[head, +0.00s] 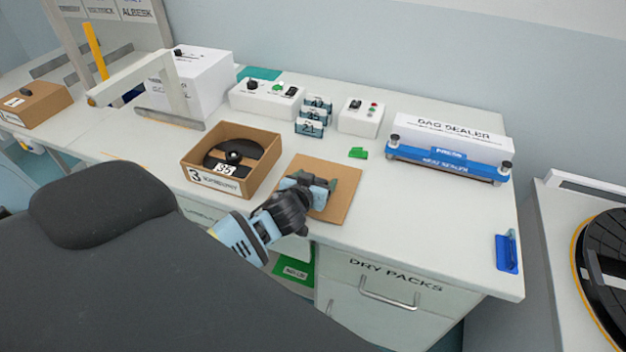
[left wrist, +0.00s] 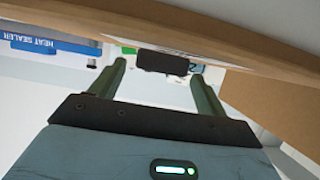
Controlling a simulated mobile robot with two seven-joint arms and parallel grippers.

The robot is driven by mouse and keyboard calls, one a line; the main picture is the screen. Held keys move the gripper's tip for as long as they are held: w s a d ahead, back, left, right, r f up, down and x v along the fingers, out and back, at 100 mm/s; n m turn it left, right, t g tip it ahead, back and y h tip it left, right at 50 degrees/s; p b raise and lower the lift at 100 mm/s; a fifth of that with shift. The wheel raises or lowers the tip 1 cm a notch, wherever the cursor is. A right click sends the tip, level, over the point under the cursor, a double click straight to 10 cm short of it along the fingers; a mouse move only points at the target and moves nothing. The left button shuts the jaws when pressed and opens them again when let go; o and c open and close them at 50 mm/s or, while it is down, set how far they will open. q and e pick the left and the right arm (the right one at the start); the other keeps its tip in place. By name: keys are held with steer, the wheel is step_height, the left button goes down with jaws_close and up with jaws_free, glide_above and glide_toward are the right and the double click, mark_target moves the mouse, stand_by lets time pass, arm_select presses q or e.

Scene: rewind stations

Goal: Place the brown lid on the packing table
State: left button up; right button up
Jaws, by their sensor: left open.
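The brown lid (head: 347,181) is a flat square board that looks to lie on the packing table (head: 400,225), just right of an open cardboard box (head: 219,184). My left gripper (head: 314,188) is over the lid and hides part of it. In the left wrist view my left gripper (left wrist: 160,72) is open, its two green fingers apart. A dark block (left wrist: 162,62) shows between the fingertips, against the lid's brown edge (left wrist: 215,42). I cannot tell whether the fingers touch it. My right gripper is not in view.
The open box holds a black reel (head: 236,152) marked 35. Control boxes (head: 266,97) and small numbered blocks (head: 310,128) stand at the back. The table's front right is mostly clear.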

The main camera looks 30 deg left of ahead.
arm_select(q)
steer(key=shift+r, duration=0.2)
steer(key=shift+r+p, duration=0.3)
steer(key=shift+r, duration=0.3)
steer(key=v, duration=1.1)
steer(key=shift+s, duration=0.45)
steer(key=shift+d+f, duration=0.1)
steer(key=s+d+f+m+g+h, duration=0.2)
steer(key=s+d+f, duration=0.3)
steer(key=s+f, duration=0.5)
steer(key=s+d+f+m+g+h, duration=0.2)
steer(key=s+d+f, duration=0.4)
steer(key=s+f, duration=0.5)
steer(key=s+h, duration=0.1)
steer(key=s, duration=0.3)
steer(key=shift+s+d+m, duration=0.2)
steer(key=shift+m, duration=0.1)
steer(key=shift+c, duration=0.2)
